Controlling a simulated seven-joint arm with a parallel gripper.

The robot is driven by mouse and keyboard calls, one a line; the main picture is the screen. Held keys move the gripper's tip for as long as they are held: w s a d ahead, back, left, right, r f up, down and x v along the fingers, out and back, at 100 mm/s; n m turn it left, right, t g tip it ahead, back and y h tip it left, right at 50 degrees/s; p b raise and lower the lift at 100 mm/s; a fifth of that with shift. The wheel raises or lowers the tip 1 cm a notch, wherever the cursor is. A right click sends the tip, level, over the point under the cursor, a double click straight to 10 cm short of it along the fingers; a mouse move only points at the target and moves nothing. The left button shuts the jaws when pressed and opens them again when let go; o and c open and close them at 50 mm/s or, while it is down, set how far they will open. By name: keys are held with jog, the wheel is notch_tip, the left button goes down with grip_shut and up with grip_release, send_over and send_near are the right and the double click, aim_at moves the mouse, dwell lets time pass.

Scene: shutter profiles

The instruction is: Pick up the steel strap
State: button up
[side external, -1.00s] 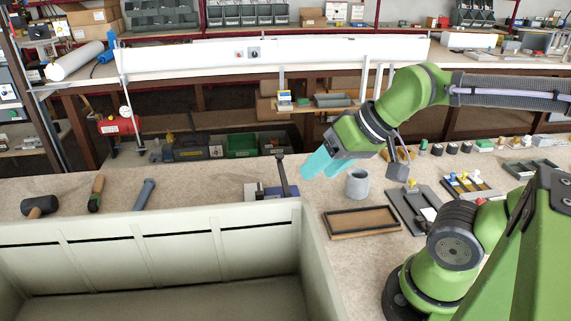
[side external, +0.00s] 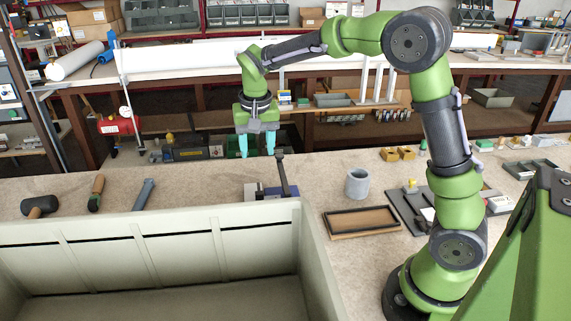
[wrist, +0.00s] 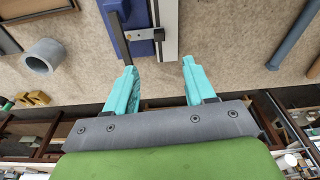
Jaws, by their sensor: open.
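My gripper (side external: 257,148) hangs pointing down above the far part of the bench, with its teal fingers apart and nothing between them. In the wrist view, the open gripper (wrist: 160,70) faces a blue tool (wrist: 145,48) with a dark lever (wrist: 114,34). A pale metal strip (wrist: 169,28) runs along the tool's side, and a small grey piece lies across the tool. I cannot tell for sure which of these is the steel strap. In the side view, the blue tool (side external: 283,205) stands behind the bin wall, below and right of my gripper, partly hidden.
A large pale bin (side external: 160,250) fills the front left. A grey cylinder (side external: 357,184) and a shallow brown tray (side external: 362,222) lie to the right.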

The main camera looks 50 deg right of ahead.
jog(key=r, duration=0.1)
jog(key=m, duration=0.1)
send_near(259, 193)
jog(key=f, duration=0.5)
jog(key=w+f, duration=0.1)
jog(key=f, duration=0.2)
jog(key=shift+d+f, duration=0.35)
jog(key=shift+d, duration=0.05)
grip_shut()
